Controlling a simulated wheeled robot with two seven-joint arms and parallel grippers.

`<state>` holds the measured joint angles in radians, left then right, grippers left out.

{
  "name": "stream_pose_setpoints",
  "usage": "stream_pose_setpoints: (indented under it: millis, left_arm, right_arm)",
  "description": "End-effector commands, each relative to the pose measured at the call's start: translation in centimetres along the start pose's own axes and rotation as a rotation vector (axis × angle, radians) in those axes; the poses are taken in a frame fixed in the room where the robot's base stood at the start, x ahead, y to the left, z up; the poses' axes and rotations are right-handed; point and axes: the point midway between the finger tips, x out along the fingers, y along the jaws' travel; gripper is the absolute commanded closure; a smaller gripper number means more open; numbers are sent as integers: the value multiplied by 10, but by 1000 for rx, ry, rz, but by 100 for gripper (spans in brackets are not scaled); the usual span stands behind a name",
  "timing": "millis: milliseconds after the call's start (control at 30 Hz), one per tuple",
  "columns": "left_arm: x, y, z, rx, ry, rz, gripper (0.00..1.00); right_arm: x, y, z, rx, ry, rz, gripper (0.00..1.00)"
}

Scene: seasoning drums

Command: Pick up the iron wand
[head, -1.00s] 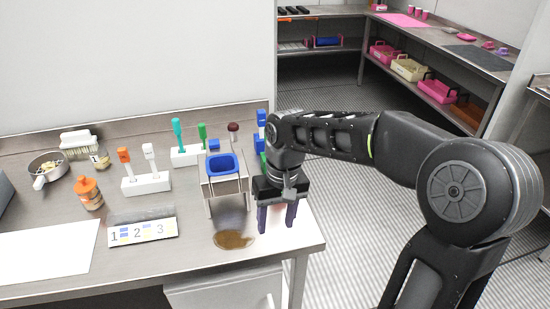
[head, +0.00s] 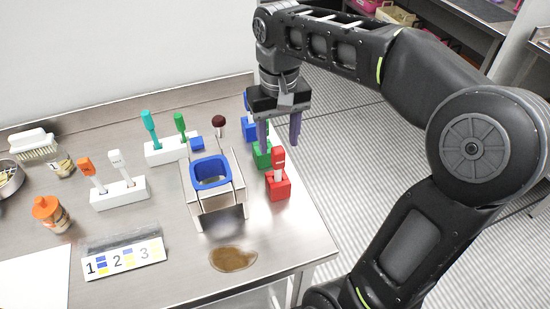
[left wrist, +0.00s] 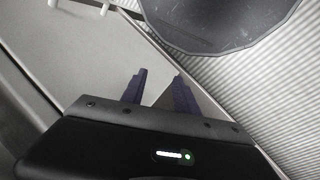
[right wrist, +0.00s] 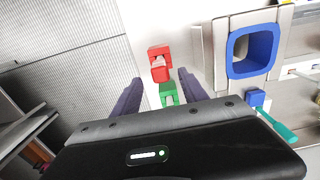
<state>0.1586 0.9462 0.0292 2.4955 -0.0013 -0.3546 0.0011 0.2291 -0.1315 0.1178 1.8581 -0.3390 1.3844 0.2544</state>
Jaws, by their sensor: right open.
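Several upright wands stand in block holders, and their labels are mostly too small to read, so I cannot tell which is the iron wand. A red wand (head: 278,160) with a pale label stands in a red block (head: 278,186) near the table's right edge. Behind it are a green block (head: 262,154) and a blue wand (head: 248,103). My right gripper (head: 279,138) is open and empty above this row, partly covering it. The right wrist view shows the red block (right wrist: 160,70) and green block (right wrist: 168,95) between its fingers. My left gripper (left wrist: 160,88) is open and empty.
A metal stand with a blue ring (head: 211,172) is left of the row. White holders (head: 120,194) carry orange, white, teal and green wands. A dark red-topped wand (head: 219,125) stands behind. A brown spill (head: 233,258) and number card (head: 123,257) lie in front.

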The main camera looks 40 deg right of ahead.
Motion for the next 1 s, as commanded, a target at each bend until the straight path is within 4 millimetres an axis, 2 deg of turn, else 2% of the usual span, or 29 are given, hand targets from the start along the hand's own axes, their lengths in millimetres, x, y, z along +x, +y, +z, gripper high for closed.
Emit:
stream_pose_setpoints:
  millis: [167, 467, 800, 1000]
  left_arm:
    - [0, 0, 0, 0, 0, 0, 64]
    - [0, 0, 0, 0, 0, 0, 64]
    - [-1, 0, 0, 0, 0, 0, 64]
    - [-6, 2, 0, 0, 0, 0, 64]
  right_arm:
    - [1, 0, 0, 0, 0, 0, 49]
    - [26, 0, 0, 0, -1, 0, 49]
    - [29, 0, 1, 0, -2, 0, 49]
    - [53, -1, 2, 0, -4, -1, 49]
